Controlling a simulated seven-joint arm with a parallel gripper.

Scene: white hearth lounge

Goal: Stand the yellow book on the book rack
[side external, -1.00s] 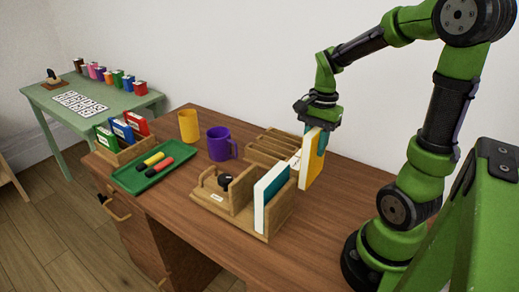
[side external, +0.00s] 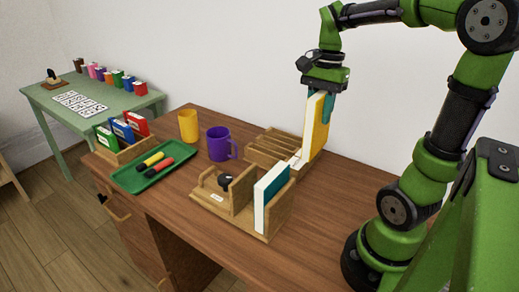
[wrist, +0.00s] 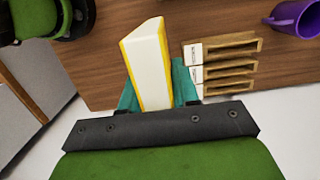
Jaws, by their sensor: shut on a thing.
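The yellow book (side external: 319,128) is upright in my gripper (side external: 321,100), with its white page edges facing the side camera. My teal fingers are shut on it from both sides near its top. In the wrist view the book (wrist: 147,65) sits between my fingertips (wrist: 157,88). A slotted wooden rack (side external: 262,150) lies at the back of the desk, just left of the book in the side view. The rack also shows in the wrist view (wrist: 232,62), beside the book, with its slots empty. Whether the book's lower end touches the rack or desk is unclear.
A wooden holder (side external: 240,221) with a teal-and-white book (side external: 268,197) stands in front of the rack. A purple mug (side external: 218,145), a yellow cup (side external: 188,126) and a green tray (side external: 140,181) with markers are to the left. The desk's right part (side external: 335,210) is clear.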

